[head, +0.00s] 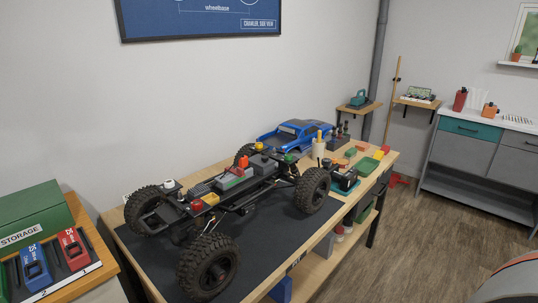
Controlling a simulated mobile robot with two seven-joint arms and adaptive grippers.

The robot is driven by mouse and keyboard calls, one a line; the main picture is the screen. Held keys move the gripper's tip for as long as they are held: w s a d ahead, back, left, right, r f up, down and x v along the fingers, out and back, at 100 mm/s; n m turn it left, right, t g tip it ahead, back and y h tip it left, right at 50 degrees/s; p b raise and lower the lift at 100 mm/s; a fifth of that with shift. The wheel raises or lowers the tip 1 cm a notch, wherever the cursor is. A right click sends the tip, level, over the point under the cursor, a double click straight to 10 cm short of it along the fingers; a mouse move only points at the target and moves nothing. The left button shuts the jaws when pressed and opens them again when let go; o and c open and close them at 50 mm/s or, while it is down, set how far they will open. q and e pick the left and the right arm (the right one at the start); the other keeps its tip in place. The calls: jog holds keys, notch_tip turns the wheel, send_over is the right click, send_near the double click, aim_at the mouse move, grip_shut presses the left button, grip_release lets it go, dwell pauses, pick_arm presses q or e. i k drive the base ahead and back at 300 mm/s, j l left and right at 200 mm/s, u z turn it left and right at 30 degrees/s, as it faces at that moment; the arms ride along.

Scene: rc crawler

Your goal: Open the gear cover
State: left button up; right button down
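The RC crawler chassis (232,193) stands on its big black wheels on a dark mat (265,251) on the wooden workbench. Its top carries a grey box with a red part (243,163) on it, a row of dark ribs, and small yellow, red, white and green pieces. I cannot tell which part is the gear cover at this size, nor whether it is open or closed. Neither of my grippers is in the head view.
A blue truck body (292,136) lies behind the chassis, near a cup of tools (319,148), coloured blocks and a green tray (369,165). A side table at left holds a green storage box (35,232) and blue and red packs. Open floor lies right of the bench.

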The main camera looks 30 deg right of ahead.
aim_at(262, 163)
jog(key=l+u, duration=0.2)
jog(key=l, duration=0.8)
jog(key=k+l+u, duration=0.2)
jog(key=l, duration=0.75)
jog(key=i, duration=0.15)
